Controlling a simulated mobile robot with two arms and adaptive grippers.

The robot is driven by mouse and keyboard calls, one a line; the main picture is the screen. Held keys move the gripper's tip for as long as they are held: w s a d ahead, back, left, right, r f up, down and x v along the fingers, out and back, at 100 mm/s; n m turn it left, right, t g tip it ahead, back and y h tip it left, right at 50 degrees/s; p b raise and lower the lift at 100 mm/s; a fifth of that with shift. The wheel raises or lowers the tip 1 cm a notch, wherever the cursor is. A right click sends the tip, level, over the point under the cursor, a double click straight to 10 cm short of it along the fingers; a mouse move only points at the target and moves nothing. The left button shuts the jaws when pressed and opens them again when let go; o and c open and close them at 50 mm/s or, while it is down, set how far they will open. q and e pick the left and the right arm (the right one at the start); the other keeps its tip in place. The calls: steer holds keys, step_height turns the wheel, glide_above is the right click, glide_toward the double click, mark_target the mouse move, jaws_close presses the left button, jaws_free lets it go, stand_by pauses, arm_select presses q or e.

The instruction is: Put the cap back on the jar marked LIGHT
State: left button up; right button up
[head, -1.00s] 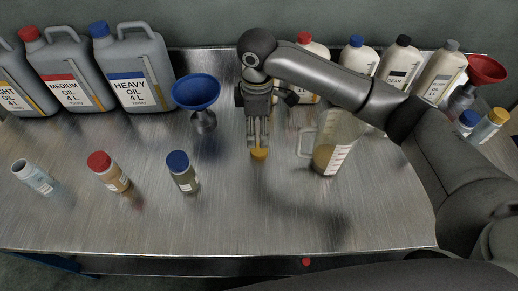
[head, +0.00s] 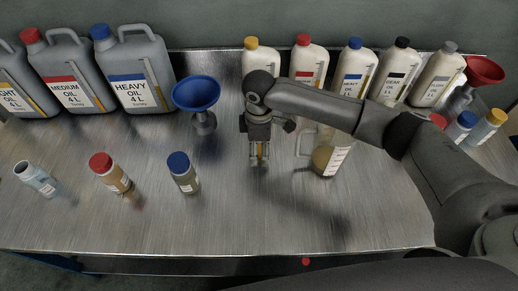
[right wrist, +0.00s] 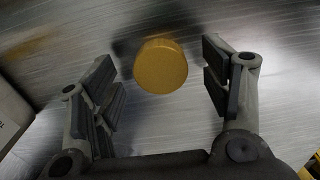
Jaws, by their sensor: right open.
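A yellow cap (right wrist: 160,65) lies between the spread fingers of my right gripper (right wrist: 165,85) in the right wrist view, with a gap on both sides. In the head view, a little of the cap shows between the fingers of the right gripper (head: 258,157), above the middle of the metal table. The right gripper is open and points down. An uncapped jar (head: 38,180) with a pale label stands at the left of the table; its label is too small to read. My left gripper is not in view.
A jar with a red cap (head: 110,173) and one with a blue cap (head: 183,173) stand right of the open jar. A measuring jug (head: 328,160) stands just right of my gripper. A blue funnel (head: 197,93), canisters and bottles line the back. The table's front middle is clear.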

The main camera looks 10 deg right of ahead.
steer(key=shift+f, duration=0.4)
steer(key=c, duration=0.8)
